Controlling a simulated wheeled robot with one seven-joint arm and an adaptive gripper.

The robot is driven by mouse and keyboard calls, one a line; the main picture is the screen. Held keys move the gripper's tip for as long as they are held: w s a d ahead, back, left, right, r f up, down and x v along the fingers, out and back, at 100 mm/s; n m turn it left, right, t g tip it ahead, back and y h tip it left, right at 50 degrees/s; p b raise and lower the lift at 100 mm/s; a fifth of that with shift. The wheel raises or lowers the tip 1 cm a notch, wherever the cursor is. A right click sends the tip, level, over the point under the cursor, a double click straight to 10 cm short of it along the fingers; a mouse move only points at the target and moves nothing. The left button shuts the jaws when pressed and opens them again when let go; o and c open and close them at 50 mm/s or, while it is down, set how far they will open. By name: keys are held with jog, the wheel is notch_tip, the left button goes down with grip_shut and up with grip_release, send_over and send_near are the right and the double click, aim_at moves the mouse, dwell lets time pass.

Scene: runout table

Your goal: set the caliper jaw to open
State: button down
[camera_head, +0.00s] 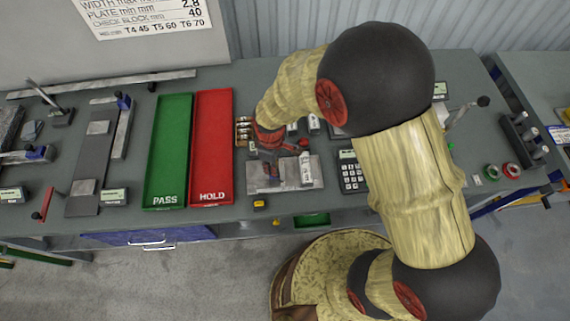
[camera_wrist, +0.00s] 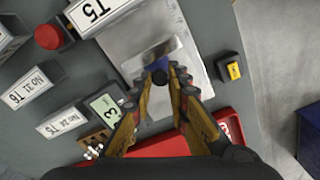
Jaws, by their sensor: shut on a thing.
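In the wrist view a small blue caliper jaw piece with a black knob (camera_wrist: 158,68) lies over a pale metal plate (camera_wrist: 125,42). My gripper (camera_wrist: 169,76) is closed around this piece, with its fingertips on both sides of it. Its contact points are partly hidden by the fingers. In the head view my gripper (camera_head: 271,168) is low over the metal plate (camera_head: 306,188) at the front of the bench, right of the red tray. My arm hides part of this area, and the jaw's setting cannot be read.
A green PASS tray (camera_head: 168,150) and red HOLD tray (camera_head: 211,150) lie to the left. A white block (camera_head: 305,169) stands close on the right, with a calculator (camera_head: 351,171) beyond. A yellow-and-black item (camera_wrist: 233,70) sits near the front edge.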

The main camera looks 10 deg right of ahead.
jog(key=shift+a, duration=0.65)
jog(key=c, duration=1.7)
grip_release()
jog(key=shift+a, duration=0.1)
notch_tip(320, 180, up, 12)
